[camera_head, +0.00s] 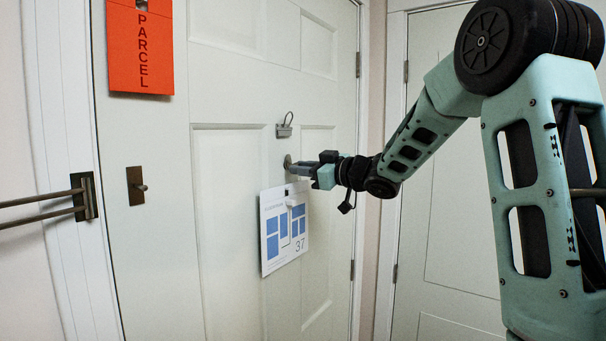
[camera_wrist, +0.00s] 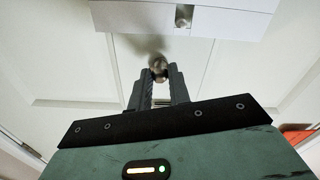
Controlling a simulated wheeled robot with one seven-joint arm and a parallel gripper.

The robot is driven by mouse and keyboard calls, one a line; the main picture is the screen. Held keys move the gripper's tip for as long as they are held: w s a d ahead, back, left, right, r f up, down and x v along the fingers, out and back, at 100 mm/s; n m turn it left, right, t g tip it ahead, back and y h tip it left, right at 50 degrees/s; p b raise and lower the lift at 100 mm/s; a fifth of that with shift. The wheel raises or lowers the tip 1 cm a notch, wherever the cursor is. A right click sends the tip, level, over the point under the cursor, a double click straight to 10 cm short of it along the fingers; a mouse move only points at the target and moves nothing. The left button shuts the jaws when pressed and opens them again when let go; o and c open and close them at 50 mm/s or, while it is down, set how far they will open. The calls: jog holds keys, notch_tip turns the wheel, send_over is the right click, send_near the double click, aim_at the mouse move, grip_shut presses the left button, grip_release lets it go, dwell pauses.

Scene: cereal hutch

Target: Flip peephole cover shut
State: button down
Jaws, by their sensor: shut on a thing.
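The peephole cover (camera_head: 288,160) is a small round metal piece on the white door (camera_head: 225,200), between a metal hook above and a paper sign below. In the wrist view the cover (camera_wrist: 158,66) shows as a dull round metal piece between the fingertips. My gripper (camera_head: 297,166) reaches it from the right in the head view. In the wrist view my gripper (camera_wrist: 158,74) has its two dark fingers closed against the cover's sides. The fingers hide part of it, and I cannot tell how far it is swung over the peephole.
The floor-plan sign (camera_head: 285,228) marked 37 hangs just below my gripper. A metal hook (camera_head: 284,130) is just above. An orange PARCEL tag (camera_head: 140,50) hangs at upper left, over a brown latch plate (camera_head: 136,185).

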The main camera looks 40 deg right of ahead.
jog(key=c, duration=1.3)
grip_release()
jog(key=shift+s, duration=0.1)
jog(key=b+v, duration=0.5)
jog(key=v, duration=1.2)
jog(key=shift+s+b, duration=0.15)
jog(key=shift+b, duration=0.2)
jog(key=shift+d, duration=0.1)
